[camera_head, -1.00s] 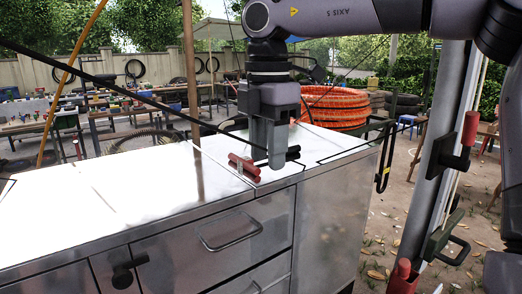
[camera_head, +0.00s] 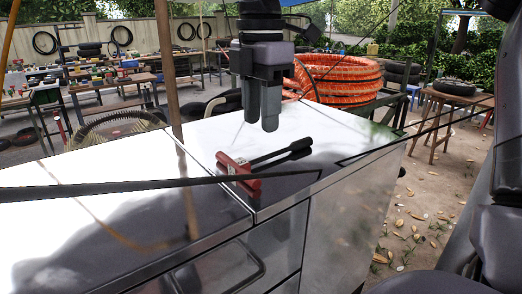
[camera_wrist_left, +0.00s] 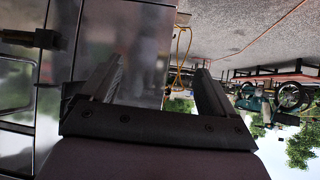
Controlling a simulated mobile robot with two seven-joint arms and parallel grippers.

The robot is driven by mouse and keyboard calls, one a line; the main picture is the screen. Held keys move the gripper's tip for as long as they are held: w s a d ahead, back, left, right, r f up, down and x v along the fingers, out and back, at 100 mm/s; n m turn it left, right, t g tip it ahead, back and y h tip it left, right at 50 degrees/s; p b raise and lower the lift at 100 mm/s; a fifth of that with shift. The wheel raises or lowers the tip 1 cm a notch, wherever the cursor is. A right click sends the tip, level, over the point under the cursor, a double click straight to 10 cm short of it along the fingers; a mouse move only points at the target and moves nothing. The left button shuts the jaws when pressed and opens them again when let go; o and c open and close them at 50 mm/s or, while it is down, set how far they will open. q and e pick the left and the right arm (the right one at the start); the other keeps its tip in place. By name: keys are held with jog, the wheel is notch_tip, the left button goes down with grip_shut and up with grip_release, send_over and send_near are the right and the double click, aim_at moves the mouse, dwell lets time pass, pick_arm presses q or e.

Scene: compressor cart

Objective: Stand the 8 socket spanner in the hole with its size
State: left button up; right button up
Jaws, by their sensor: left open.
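A tool with a red bar-shaped part (camera_head: 238,177) and a black shaft or handle (camera_head: 282,152) lies on the shiny metal cart top (camera_head: 215,135). Its size mark cannot be read, and I cannot tell whether it is one piece or two. My left gripper (camera_wrist_left: 158,82) is open and empty in the left wrist view. No hole with a size mark can be made out.
A coil of orange hose (camera_head: 338,78) stands behind the cart. A dark thin bar (camera_head: 110,187) crosses the picture in front of the cart top. Workbenches (camera_head: 110,85) stand at the back left. Drawers are in the cart's front. The cart top's left part looks clear.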

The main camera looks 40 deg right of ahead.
aim_at(275, 154)
jog(key=shift+w+d+f+p, duration=0.1)
jog(key=shift+d+f+p, duration=0.15)
jog(key=shift+f, duration=1.5)
jog(key=shift+w+d+f+p, duration=0.1)
jog(key=shift+f+p, duration=0.1)
jog(key=shift+f, duration=1.55)
grip_shut()
